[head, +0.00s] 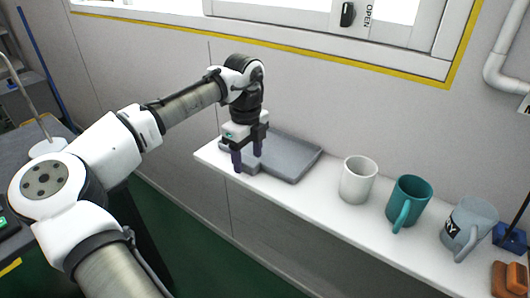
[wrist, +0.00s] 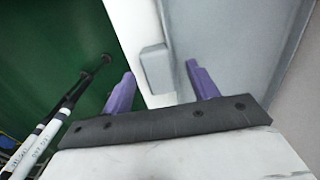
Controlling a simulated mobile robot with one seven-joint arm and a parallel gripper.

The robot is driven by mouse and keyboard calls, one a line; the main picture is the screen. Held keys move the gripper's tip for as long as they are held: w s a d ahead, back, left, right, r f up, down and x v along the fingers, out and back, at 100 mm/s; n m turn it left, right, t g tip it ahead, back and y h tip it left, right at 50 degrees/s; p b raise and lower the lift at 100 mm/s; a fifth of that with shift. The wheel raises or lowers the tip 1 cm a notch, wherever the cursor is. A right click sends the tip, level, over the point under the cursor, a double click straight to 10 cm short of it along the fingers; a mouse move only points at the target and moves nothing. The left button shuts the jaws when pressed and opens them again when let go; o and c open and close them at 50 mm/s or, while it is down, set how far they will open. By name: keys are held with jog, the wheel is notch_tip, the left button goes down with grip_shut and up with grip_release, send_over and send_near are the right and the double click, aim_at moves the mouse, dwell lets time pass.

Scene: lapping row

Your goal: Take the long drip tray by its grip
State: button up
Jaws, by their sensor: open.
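The long drip tray (head: 293,156) is a shallow grey tray lying on the white shelf, against the wall. Its grip (wrist: 156,68) is a light grey block standing out from the tray's edge in the wrist view. The grip also shows low between my fingers in the head view (head: 250,167). My gripper (head: 247,164) is open and points down at the tray's near left edge. In the wrist view, its purple fingers (wrist: 160,75) stand on either side of the grip's line, with gaps to both. The tray's far part (wrist: 225,40) fills the right of the wrist view.
A white mug (head: 357,180), a teal mug (head: 408,202) and a grey-blue mug (head: 469,228) stand right of the tray on the white shelf (head: 330,222). The window frame is above. Green floor (wrist: 50,40) lies below the shelf's front edge.

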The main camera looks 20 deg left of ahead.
jog(key=c, duration=1.1)
jog(key=shift+r, duration=0.1)
